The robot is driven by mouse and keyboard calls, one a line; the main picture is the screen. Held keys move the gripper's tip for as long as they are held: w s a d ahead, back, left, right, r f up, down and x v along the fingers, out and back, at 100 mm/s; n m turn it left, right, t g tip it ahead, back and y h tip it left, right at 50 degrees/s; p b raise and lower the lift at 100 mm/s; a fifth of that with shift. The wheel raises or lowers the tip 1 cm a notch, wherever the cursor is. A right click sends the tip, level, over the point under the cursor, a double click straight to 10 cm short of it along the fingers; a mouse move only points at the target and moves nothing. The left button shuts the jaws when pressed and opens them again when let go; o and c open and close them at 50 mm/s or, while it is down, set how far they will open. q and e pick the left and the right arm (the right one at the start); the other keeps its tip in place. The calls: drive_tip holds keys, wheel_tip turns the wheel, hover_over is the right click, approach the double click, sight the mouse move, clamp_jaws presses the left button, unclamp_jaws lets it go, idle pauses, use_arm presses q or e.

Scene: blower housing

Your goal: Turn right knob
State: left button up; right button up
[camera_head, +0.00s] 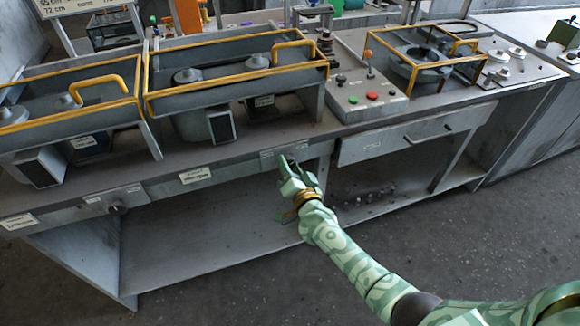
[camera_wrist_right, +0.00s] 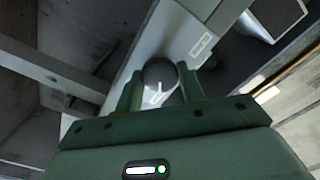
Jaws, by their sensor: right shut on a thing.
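My right gripper (camera_head: 292,166) is at the front rail of the grey bench (camera_head: 240,166), at the upper end of the green patterned arm. In the right wrist view, its two green fingers (camera_wrist_right: 160,78) stand on either side of the right knob (camera_wrist_right: 158,96), round and dark with pale marks on its face. The gripper is shut on this knob. In the head view the knob is hidden behind the gripper. My left gripper is not in view.
Another dark knob (camera_head: 117,208) sits on the front rail further left. A drawer (camera_head: 410,137) is right of my gripper. Yellow-railed housings (camera_head: 235,75) and a control box with coloured buttons (camera_head: 366,98) stand on the bench. The lower shelf (camera_head: 200,245) is largely clear.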

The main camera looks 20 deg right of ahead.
idle(0.4)
drive_tip(key=o, duration=1)
drive_tip(key=shift+c, duration=0.2)
drive_tip(key=s+p, duration=0.4)
drive_tip(key=s, duration=1.2)
drive_tip(key=shift+s+d, duration=0.2)
drive_tip(key=shift+d, duration=0.1)
